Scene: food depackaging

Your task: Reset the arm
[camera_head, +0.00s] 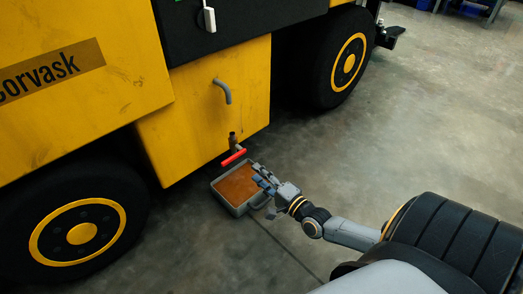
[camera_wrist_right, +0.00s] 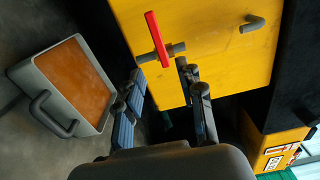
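My right gripper (camera_head: 262,178) is over the near right edge of a grey tray (camera_head: 226,204), below and to the right of a red-handled valve (camera_head: 233,158). In the right wrist view my right gripper (camera_wrist_right: 160,70) has its two fingers apart with nothing between them. The red valve handle (camera_wrist_right: 156,38) lies beyond the fingertips, apart from them as far as I can tell. The tray (camera_wrist_right: 25,75), holding orange-brown content (camera_wrist_right: 75,80), is left of the fingers there, its handle (camera_wrist_right: 50,115) free. My left gripper is not in view.
A large yellow vehicle (camera_head: 190,125) fills the left and back, with dark wheels (camera_head: 82,235) and (camera_head: 347,62). A bent grey pipe (camera_head: 222,92) sticks out above the valve. The concrete floor (camera_head: 430,130) to the right is clear.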

